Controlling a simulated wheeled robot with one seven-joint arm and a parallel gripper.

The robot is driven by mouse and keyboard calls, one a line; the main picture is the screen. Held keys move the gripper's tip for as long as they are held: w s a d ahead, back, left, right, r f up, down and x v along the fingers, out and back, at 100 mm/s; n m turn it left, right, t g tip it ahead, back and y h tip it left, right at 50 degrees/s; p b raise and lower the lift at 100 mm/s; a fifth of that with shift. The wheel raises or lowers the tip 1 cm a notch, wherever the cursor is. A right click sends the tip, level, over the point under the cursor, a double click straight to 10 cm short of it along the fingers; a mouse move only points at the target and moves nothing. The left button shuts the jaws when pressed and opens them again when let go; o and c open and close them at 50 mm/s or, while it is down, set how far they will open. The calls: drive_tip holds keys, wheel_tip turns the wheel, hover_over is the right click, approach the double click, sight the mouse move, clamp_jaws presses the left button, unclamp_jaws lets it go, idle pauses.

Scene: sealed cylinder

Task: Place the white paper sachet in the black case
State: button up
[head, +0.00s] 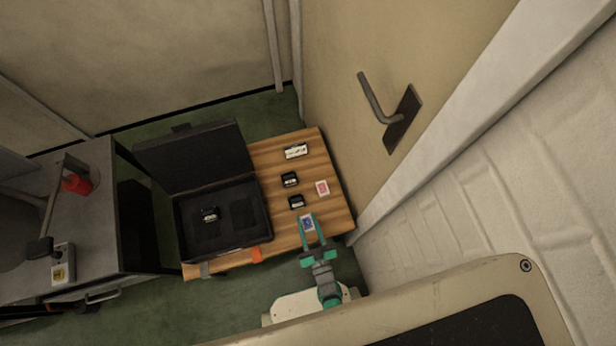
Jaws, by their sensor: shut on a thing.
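The black case (222,250) stands open on the left of the wooden table, its lid (190,152) tilted back. A small black item with a white label (210,214) lies in the left part of its dark insert; a recess to the right looks empty. My gripper (307,221), with teal fingers, is over the table's front right, right of the case. Its fingers are shut on a small white sachet with a blue mark (307,223). I cannot tell whether the sachet touches the table. Another white sachet with a red mark (322,188) lies behind it.
Two small black items (290,180) (297,202) lie between case and sachets. A white packet with dark marks (296,152) lies at the back of the table (270,160). An orange piece (257,255) is at the front edge. A door is on the right, a grey bench (85,220) on the left.

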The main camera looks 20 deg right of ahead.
sight(308, 221)
drive_tip(key=shift+w+d+f, duration=0.15)
drive_tip(key=shift+w+f, duration=0.25)
drive_tip(key=shift+f, duration=0.1)
drive_tip(key=shift+w+d+f, duration=0.15)
drive_tip(key=shift+w+f, duration=0.2)
drive_tip(key=shift+f, duration=0.15)
drive_tip(key=shift+w+f, duration=0.25)
drive_tip(key=shift+f, duration=1.5)
drive_tip(key=shift+d+f, duration=0.1)
drive_tip(key=o, duration=1)
drive_tip(key=shift+s, duration=0.1)
drive_tip(key=s, duration=1.2)
drive_tip(key=shift+d, duration=0.2)
